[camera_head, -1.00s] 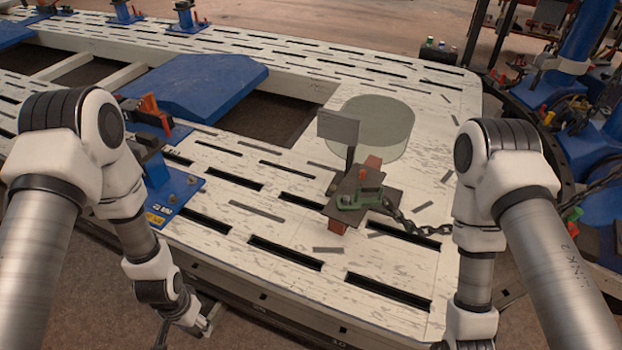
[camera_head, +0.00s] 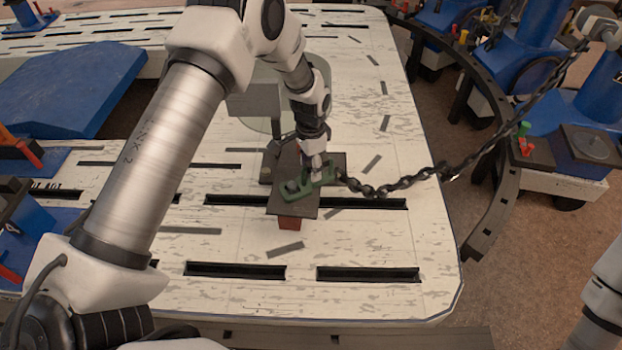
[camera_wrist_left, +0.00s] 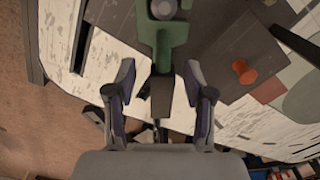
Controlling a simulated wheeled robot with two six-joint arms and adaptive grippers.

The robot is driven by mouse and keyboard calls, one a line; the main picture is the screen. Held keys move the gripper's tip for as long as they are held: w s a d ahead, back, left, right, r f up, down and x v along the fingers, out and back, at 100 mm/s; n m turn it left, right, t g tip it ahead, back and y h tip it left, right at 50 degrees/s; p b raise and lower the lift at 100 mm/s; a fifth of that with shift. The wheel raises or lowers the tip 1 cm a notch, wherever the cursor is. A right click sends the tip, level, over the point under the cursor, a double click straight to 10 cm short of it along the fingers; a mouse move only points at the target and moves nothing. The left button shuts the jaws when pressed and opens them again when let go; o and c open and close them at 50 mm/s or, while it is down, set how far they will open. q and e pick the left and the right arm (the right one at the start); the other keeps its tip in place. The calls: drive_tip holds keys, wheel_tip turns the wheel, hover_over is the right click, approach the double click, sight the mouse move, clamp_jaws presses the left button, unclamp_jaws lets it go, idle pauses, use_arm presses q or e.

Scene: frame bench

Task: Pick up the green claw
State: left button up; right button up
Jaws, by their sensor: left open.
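The green claw (camera_head: 296,187) lies on a dark flat plate (camera_head: 296,208) on the white slotted bench. A black chain (camera_head: 400,184) runs from its right end. In the left wrist view the green claw (camera_wrist_left: 166,28) is at top centre, with a dark narrow part between my fingers. My left gripper (camera_head: 314,168) is over the claw's right end, near the chain. Its two fingers (camera_wrist_left: 158,80) stand apart on either side of that part in the wrist view; I cannot tell if they touch it. My right gripper is out of view.
A translucent greenish cylinder (camera_head: 262,122) and a grey upright panel (camera_head: 254,103) stand behind the claw, partly hidden by my left arm. The chain rises to the upper right. The bench (camera_head: 400,235) is clear in front and to the right.

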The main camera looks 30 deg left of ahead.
use_arm(q)
drive_tip(key=shift+a, duration=0.15)
clamp_jaws()
wheel_tip(320, 180, up, 10)
idle(0.4)
